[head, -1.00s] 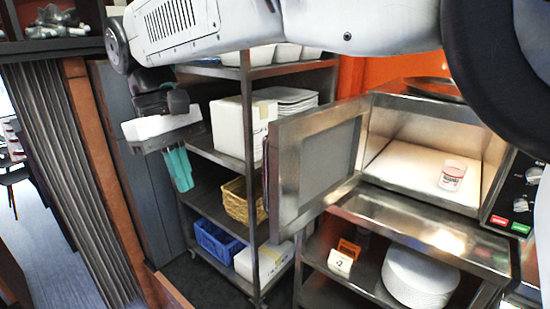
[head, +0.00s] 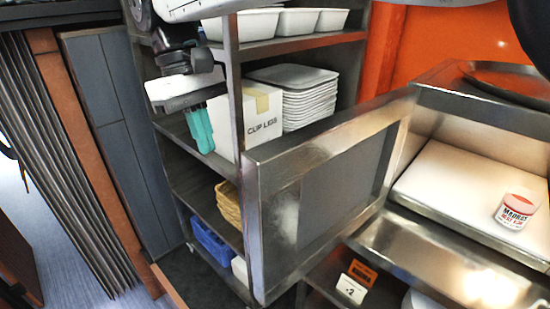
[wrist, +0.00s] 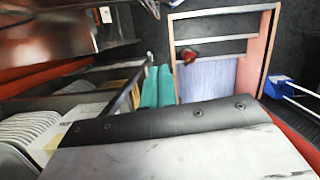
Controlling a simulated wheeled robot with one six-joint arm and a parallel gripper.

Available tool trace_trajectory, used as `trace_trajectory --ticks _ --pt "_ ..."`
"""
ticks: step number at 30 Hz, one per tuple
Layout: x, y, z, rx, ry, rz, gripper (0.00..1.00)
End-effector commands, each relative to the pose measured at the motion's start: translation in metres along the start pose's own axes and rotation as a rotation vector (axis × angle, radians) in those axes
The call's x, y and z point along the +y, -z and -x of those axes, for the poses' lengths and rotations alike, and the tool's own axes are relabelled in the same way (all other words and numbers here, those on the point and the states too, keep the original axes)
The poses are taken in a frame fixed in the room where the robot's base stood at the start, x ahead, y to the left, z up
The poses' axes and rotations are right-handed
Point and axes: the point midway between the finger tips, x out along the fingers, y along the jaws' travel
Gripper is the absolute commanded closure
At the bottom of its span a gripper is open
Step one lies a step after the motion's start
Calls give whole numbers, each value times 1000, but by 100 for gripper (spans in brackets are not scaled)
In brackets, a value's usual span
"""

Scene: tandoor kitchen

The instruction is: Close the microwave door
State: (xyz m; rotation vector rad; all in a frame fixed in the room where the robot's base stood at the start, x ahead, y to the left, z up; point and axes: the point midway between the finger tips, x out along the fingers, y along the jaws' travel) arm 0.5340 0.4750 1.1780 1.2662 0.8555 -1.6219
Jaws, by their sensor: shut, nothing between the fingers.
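The microwave door (head: 290,215) is a steel panel with a grey window, standing open and swung out to the left of the microwave. The microwave's lit interior (head: 455,185) holds a small white-and-red tub (head: 516,208). My gripper (head: 198,128) has teal fingers pointing down, shut and empty, left of the door and in front of the shelf rack, apart from the door in the picture. The teal fingers also show in the wrist view (wrist: 158,87). The door is not clearly identifiable in the wrist view.
A steel rack (head: 237,100) behind the door holds white trays (head: 295,100), a cup-lids box (head: 262,115), a wicker basket (head: 229,205) and a blue crate (head: 212,243). A lower shelf (head: 325,285) lies under the microwave. Open floor (head: 80,280) shows at left.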

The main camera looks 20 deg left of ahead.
Motion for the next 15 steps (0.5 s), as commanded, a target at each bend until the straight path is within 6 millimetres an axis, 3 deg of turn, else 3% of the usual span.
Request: trace_trajectory --ticks 5,15 --pt "-2 0 -18 -3 0 3 100" --pt "-2 0 -89 -4 0 3 100"
